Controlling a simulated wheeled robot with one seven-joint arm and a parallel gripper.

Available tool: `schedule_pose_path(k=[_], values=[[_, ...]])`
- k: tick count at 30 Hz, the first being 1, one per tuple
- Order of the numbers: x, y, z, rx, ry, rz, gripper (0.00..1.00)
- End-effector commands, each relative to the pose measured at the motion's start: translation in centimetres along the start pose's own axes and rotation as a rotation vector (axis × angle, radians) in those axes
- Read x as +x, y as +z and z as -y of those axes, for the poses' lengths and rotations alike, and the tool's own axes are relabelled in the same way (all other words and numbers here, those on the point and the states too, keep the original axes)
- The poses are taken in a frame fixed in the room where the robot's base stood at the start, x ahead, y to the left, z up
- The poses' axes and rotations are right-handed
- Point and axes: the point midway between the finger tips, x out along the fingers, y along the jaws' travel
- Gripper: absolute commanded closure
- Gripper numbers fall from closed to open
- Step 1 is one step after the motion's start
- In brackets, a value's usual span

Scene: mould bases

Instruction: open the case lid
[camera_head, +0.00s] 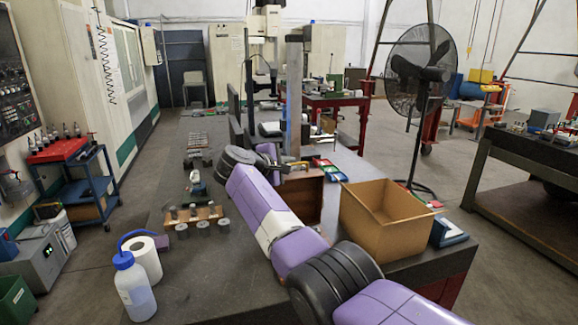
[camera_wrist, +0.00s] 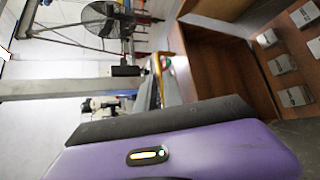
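The brown wooden case (camera_head: 305,198) stands on the dark bench, behind my purple arm and left of a cardboard box. In the wrist view, its brown wood (camera_wrist: 205,70) fills the right side, with several pale grey blocks (camera_wrist: 283,64) beside it. The case looks at least partly open there, but I cannot tell lid from wall for certain. My gripper (camera_head: 279,162) is at the upper left edge of the case in the head view. Its fingertips are not clear in either view, so contact and opening cannot be told.
An open cardboard box (camera_head: 388,215) stands close to the right of the case. A grey post (camera_head: 294,100) rises behind it. A paper roll (camera_head: 145,258), a blue-capped bottle (camera_head: 134,290) and metal parts (camera_head: 200,225) stand left of my arm.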

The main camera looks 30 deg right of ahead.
Motion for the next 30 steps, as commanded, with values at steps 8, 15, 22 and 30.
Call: schedule_pose_path(k=[8,15,22,30], values=[[-0.1,0.1,-0.5,0.004,0.006,0.0,0.7],[-0.5,0.0,-0.2,0.002,0.004,0.0,0.7],[-2.9,0.0,-0.1,0.004,0.004,-0.002,0.7],[-6.8,0.0,-0.3,0.004,0.007,-0.001,0.7]])
